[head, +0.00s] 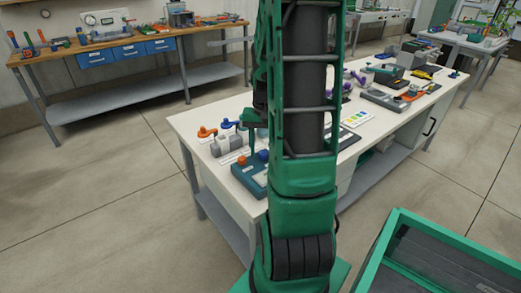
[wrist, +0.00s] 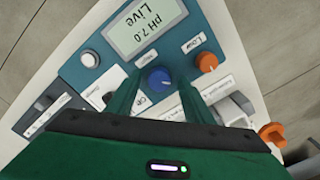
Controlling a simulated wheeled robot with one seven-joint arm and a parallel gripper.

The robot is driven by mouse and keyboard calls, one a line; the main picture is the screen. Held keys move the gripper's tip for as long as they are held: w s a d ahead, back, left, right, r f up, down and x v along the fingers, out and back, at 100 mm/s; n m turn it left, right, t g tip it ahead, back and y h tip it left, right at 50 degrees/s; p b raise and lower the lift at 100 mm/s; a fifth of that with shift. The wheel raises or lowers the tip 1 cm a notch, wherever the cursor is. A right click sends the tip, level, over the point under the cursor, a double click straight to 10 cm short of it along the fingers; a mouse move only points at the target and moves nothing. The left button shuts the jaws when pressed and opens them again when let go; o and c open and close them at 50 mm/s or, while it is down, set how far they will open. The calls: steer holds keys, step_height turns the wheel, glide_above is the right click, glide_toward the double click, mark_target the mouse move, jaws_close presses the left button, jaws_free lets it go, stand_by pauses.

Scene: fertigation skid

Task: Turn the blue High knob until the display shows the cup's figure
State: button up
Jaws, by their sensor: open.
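The blue High knob (wrist: 160,79) sits on the teal meter (wrist: 209,45) in the wrist view. My gripper (wrist: 160,76) is open, with one green finger on each side of this knob. I cannot tell whether the fingers touch it. An orange knob (wrist: 206,62) marked Low is to the right of the blue knob. A white round button (wrist: 90,58) is at the left. A white label (wrist: 216,87) seems to read "Calibration 4", but the cup's figure is not clear. In the head view the meter (head: 246,181) is at the bench's near corner.
The white bench (head: 190,122) holds orange-handled and blue-handled valves (head: 207,132) behind the meter, and trays and tools to the right. My arm hides its middle. A green-rimmed bin (head: 377,252) stands at lower right. The floor at left is clear.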

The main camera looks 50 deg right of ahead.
steer(key=c, duration=1)
steer(key=shift+c, duration=0.2)
steer(key=shift+m, duration=0.5)
steer(key=o, duration=1)
steer(key=shift+o, duration=0.2)
